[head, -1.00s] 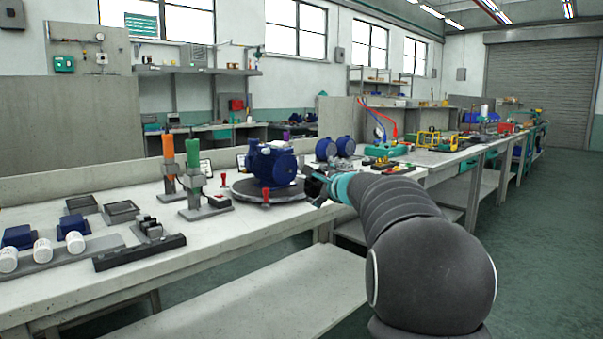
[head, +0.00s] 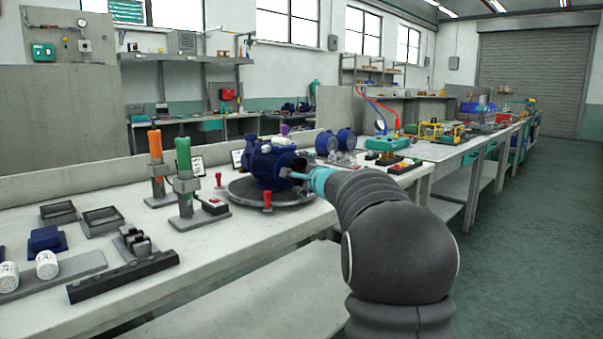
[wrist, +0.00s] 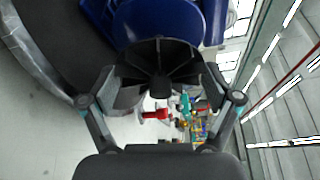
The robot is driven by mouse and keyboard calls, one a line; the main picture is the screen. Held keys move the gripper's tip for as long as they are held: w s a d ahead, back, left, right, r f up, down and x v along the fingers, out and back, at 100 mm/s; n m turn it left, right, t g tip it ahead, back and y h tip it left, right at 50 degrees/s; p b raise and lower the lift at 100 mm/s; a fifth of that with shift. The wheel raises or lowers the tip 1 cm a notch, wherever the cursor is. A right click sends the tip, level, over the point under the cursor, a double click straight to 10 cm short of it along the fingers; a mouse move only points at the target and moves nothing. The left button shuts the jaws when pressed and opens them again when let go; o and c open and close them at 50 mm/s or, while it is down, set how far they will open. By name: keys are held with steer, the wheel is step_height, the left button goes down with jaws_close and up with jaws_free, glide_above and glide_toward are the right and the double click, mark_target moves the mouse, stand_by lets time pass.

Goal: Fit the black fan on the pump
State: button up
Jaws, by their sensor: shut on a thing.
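The blue pump (head: 268,165) stands on a round dark turntable (head: 240,190) on the bench. In the wrist view the pump body (wrist: 165,20) fills the top of the picture, with the black fan (wrist: 158,70) directly in front of its end. My gripper (head: 296,175) is at the pump's right end. In the wrist view my gripper (wrist: 160,98) has its two fingers on either side of the fan and is shut on it. The fan faces the pump end. I cannot tell whether it touches the shaft, which is hidden behind the fan.
Red-handled clamps (head: 267,196) stand at the turntable's edge. Orange (head: 156,150) and green (head: 184,160) upright tools stand to the left. Two blue motor parts (head: 336,142) lie behind the pump.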

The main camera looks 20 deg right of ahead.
steer(key=shift+w+a+p, duration=0.2)
steer(key=shift+w, duration=0.35)
steer(key=shift+w+a+p, duration=0.2)
steer(key=shift+w, duration=0.3)
steer(key=shift+w+a, duration=0.1)
steer(key=shift+w, duration=0.15)
steer(key=shift+w+a, duration=0.2)
steer(key=shift+w, duration=0.2)
steer(key=shift+w+a+b, duration=0.1)
steer(key=shift+w+b, duration=0.1)
steer(key=shift+b, duration=0.5)
steer(key=shift+r, duration=0.1)
stand_by(0.7)
steer(key=shift+s+d+b, duration=0.25)
steer(key=shift+s+b, duration=0.15)
steer(key=shift+s, duration=0.25)
steer(key=shift+s+d+b, duration=0.25)
steer(key=shift+s+b, duration=0.1)
steer(key=shift+s, duration=0.25)
steer(key=shift+s+d, duration=0.2)
steer(key=shift+s, duration=0.4)
